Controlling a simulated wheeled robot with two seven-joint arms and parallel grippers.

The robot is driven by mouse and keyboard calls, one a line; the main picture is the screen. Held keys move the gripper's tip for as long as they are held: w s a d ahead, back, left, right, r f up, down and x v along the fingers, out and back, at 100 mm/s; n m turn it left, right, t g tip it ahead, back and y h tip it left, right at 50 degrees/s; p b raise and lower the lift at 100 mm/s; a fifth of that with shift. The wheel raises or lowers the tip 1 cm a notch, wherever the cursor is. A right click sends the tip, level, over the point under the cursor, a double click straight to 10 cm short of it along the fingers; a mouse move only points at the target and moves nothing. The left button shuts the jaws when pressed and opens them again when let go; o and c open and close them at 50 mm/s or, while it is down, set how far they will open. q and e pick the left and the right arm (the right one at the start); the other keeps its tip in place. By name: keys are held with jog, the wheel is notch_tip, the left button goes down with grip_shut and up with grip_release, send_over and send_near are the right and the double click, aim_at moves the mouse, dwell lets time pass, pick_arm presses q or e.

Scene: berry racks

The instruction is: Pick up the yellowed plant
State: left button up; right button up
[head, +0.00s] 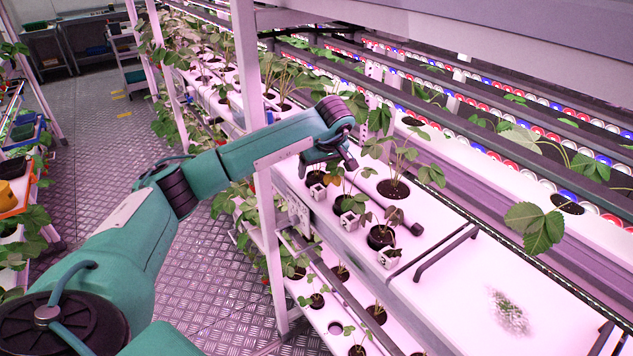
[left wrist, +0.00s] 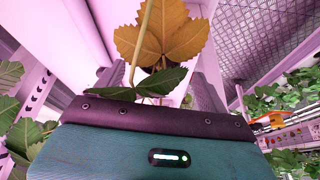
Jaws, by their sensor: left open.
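The yellowed plant (head: 331,179) stands in a dark round hole of the white upper rack tray, partly hidden by my arm in the head view. Its large yellow-orange leaf (left wrist: 152,38) shows clearly in the left wrist view, with a pale stem in front. A green leaf (left wrist: 137,85) lies closer to the camera. My left gripper (head: 328,164) is over the tray at this plant, with its jaws open. The leaves are in front of the hand, and the wrist view does not show a grip on the stem. My right gripper is not in view.
Green plants (head: 392,188) in pots stand close beside it on the same tray (head: 440,205). A dark handle (head: 445,252) sticks up at right. A lower tray (head: 330,295) holds more plants. The aisle floor (head: 110,135) is clear.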

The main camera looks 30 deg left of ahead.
aim_at(316, 175)
pick_arm(q)
jog(key=shift+p+x, duration=0.35)
jog(key=shift+x, duration=1.25)
jog(key=c, duration=1.1)
jog(key=shift+r, duration=0.1)
